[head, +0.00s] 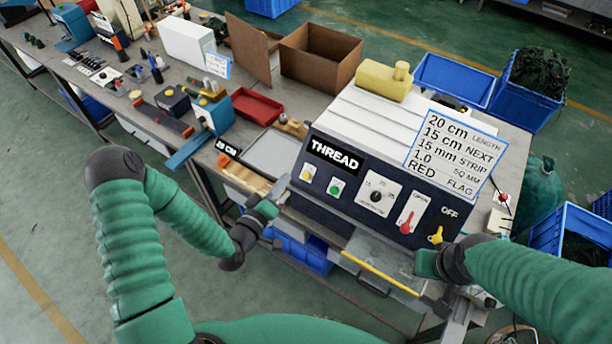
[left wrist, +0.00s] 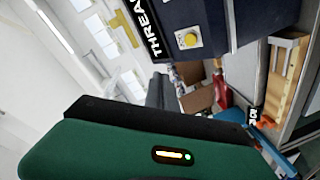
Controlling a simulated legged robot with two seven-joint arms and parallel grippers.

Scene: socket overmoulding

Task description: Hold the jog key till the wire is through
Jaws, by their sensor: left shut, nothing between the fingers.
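The machine (head: 300,205) has a dark front panel with a THREAD display (head: 335,156). A yellow button (head: 307,173) and a green button (head: 335,186) sit below it; neither shows a readable jog label. My left gripper (head: 281,188) is shut and empty, just left of the yellow button, seemingly short of it. In the left wrist view the yellow button (left wrist: 190,39) shows uncovered beyond the dark fingers (left wrist: 157,92). My right gripper (head: 462,312) is low at the machine's right front; its fingers are unclear. I cannot make out the wire.
The panel also has a dial (head: 377,196), a red lever (head: 408,215) and a yellow key switch (head: 436,235) near OFF. A tray with a yellow edge (head: 380,272) juts out below. A sign (head: 450,150) lists lengths. Tools crowd the bench at left.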

